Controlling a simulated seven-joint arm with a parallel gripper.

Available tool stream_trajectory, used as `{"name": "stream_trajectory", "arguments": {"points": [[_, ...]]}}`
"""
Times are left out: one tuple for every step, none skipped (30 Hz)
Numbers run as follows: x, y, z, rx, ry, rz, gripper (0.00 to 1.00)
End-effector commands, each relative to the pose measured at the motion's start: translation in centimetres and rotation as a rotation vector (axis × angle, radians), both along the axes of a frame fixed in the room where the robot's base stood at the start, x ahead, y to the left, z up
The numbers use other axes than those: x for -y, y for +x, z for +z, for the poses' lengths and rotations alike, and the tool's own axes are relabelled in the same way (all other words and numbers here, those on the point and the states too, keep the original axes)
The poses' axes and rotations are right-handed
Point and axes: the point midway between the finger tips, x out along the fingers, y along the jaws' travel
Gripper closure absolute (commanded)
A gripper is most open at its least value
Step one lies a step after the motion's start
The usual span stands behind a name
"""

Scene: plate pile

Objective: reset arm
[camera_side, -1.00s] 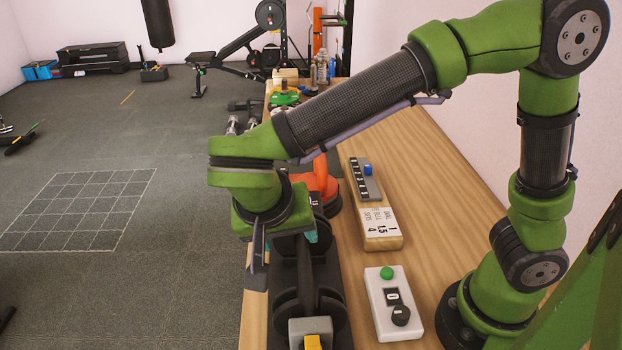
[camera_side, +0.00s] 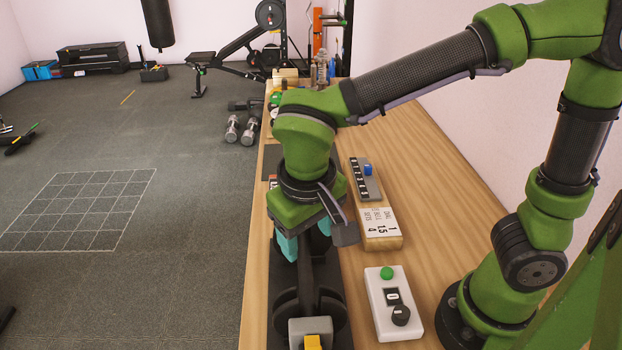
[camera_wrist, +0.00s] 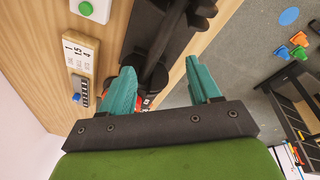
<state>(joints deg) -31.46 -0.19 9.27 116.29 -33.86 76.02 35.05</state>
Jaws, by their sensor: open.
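My gripper (camera_side: 303,245) hangs over the black rack-like fixture (camera_side: 335,280) on the wooden bench (camera_side: 440,190). In the wrist view its two teal fingers (camera_wrist: 163,88) are spread apart, with part of the black fixture (camera_wrist: 165,35) showing beyond and between them. Nothing is held between the fingers. A grey block with a yellow piece (camera_side: 311,335) sits at the near end of the fixture. A small red-orange part (camera_wrist: 150,101) shows between the fingers in the wrist view; most of it is hidden.
Right of the fixture are a white control box (camera_side: 376,322) with a green button, a card on a wooden block (camera_side: 381,243) and a grey strip with a blue knob (camera_side: 366,195). Dumbbells (camera_side: 233,130) lie on the floor left of the bench. The bench's right side is clear.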

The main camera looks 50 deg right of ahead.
Motion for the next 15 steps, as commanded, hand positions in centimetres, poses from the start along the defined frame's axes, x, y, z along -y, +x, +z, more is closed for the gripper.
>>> {"name": "stream_trajectory", "arguments": {"points": [[1.6, -0.2, 0.5, 0.012, 0.055, 0.027, 0.38], [2.4, -0.4, 0.8, 0.023, 0.089, 0.049, 0.38], [3.5, -0.6, 1.1, 0.044, 0.133, 0.071, 0.38], [4.3, -0.7, 1.4, 0.065, 0.167, 0.085, 0.38], [5.1, -0.9, 1.7, 0.092, 0.199, 0.094, 0.38], [6.2, -1.1, 2.0, 0.134, 0.237, 0.101, 0.38], [7.1, -1.2, 2.4, 0.17, 0.263, 0.101, 0.38], [7.9, -1.4, 2.6, 0.205, 0.287, 0.098, 0.38], [9.0, -1.6, 3.0, 0.254, 0.313, 0.085, 0.38], [9.7, -1.8, 3.3, 0.29, 0.329, 0.074, 0.38], [10.4, -2.0, 3.6, 0.325, 0.343, 0.058, 0.38], [11.2, -2.2, 3.9, 0.365, 0.359, 0.033, 0.38], [11.8, -2.4, 4.1, 0.392, 0.369, 0.012, 0.38], [12.3, -2.6, 4.3, 0.414, 0.378, -0.013, 0.38], [12.9, -2.8, 4.6, 0.438, 0.387, -0.045, 0.38]]}}
